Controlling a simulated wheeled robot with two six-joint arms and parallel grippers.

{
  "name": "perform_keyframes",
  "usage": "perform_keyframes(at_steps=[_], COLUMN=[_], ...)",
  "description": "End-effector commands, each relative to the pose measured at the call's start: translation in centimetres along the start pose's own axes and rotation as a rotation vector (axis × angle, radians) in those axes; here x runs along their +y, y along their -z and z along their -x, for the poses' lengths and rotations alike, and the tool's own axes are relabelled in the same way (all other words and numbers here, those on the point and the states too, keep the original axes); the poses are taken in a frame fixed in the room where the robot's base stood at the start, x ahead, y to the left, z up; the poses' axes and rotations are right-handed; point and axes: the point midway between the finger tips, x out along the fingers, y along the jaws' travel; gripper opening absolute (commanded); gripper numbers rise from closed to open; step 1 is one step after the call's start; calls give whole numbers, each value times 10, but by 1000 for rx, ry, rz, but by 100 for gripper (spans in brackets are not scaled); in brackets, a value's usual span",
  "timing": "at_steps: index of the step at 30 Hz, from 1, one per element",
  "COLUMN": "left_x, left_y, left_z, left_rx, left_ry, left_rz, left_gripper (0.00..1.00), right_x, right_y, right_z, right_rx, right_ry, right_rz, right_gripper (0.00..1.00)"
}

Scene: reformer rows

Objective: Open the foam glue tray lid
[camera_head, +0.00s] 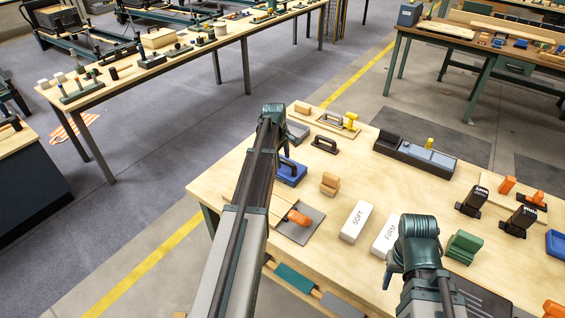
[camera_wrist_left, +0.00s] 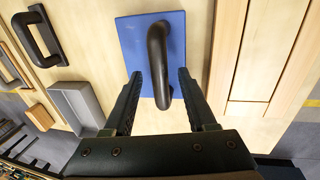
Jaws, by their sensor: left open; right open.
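A blue lid-like plate with a dark arched handle (camera_wrist_left: 135,45) lies on the wooden table in the left wrist view. In the head view it looks like a blue, box-like piece (camera_head: 291,173) near the table's left side; I take it for the foam glue tray lid. My left gripper (camera_wrist_left: 157,78) is open, with a finger on each side of the handle's near end and nothing gripped. In the head view its fingers (camera_head: 284,150) are partly hidden beside the arm. My right gripper (camera_head: 389,277) is open over the table's front edge, mostly hidden by its wrist.
A grey open tray (camera_wrist_left: 80,103) and a black-handled piece (camera_wrist_left: 40,35) lie left of the lid in the left wrist view. White SOFT (camera_head: 356,222) and FIRM (camera_head: 386,235) blocks stand between the arms. A long dark tray (camera_head: 416,153) lies at the back. The table middle is fairly clear.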

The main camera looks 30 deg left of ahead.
Motion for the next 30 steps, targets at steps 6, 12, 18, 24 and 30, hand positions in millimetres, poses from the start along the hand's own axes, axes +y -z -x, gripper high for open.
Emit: perform_keyframes(at_steps=[6,12,18,24,30], left_x=[0,0,0,0,0], left_y=[0,0,0,0,0], left_z=[1,1,1,1,1], left_rx=[0,0,0,0,0], left_ry=[0,0,0,0,0], left_rz=[0,0,0,0,0], left_gripper=[53,17,0,0,0], right_x=[0,0,0,0,0], right_y=[0,0,0,0,0], right_z=[1,1,1,1,1], right_rx=[0,0,0,0,0], right_ry=[0,0,0,0,0], right_rz=[0,0,0,0,0], right_gripper=[50,50,50,50,50])
